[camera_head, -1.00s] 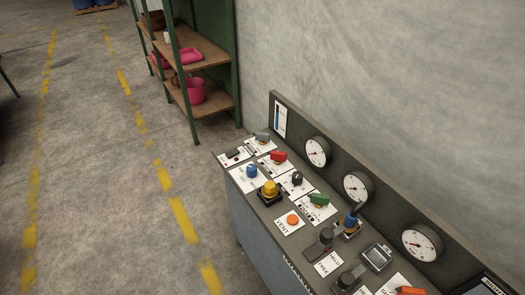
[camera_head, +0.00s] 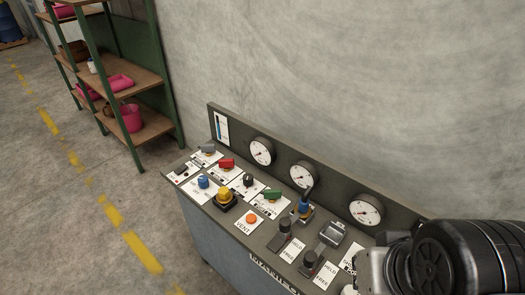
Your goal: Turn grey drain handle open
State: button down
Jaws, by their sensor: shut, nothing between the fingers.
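The grey drain handle (camera_head: 208,149) is a small lever on a white label plate near the far left end of the sloped control panel (camera_head: 262,236). It lies behind the blue knob and left of the red handle (camera_head: 227,163). Its label is too small to read, and I cannot tell its exact angle. A black and silver part of my arm covers the panel's right end. My gripper's fingers are not in view. Nothing of mine touches the grey handle.
Around it stand a dark switch (camera_head: 180,168), blue knob (camera_head: 203,182), yellow button (camera_head: 224,196), black knob (camera_head: 248,181) and green handle (camera_head: 272,195). Levers and gauges (camera_head: 261,151) lie further right. A green shelf (camera_head: 125,85) stands beyond. The floor at left is clear.

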aim_at(206, 148)
jog(key=i+j, duration=0.2)
jog(key=j, duration=0.15)
jog(key=i+j, duration=0.2)
jog(key=j, duration=0.2)
jog(key=i+j, duration=0.2)
jog(key=j, duration=0.15)
jog(key=i+j, duration=0.2)
jog(key=j, duration=0.2)
jog(key=i+j, duration=0.2)
jog(key=j, duration=0.15)
jog(key=i+j, duration=0.15)
jog(key=j, duration=0.25)
jog(key=i+j, duration=0.2)
jog(key=j, duration=0.15)
jog(key=i+j+z, duration=0.1)
jog(key=j, duration=0.3)
jog(key=i, duration=0.1)
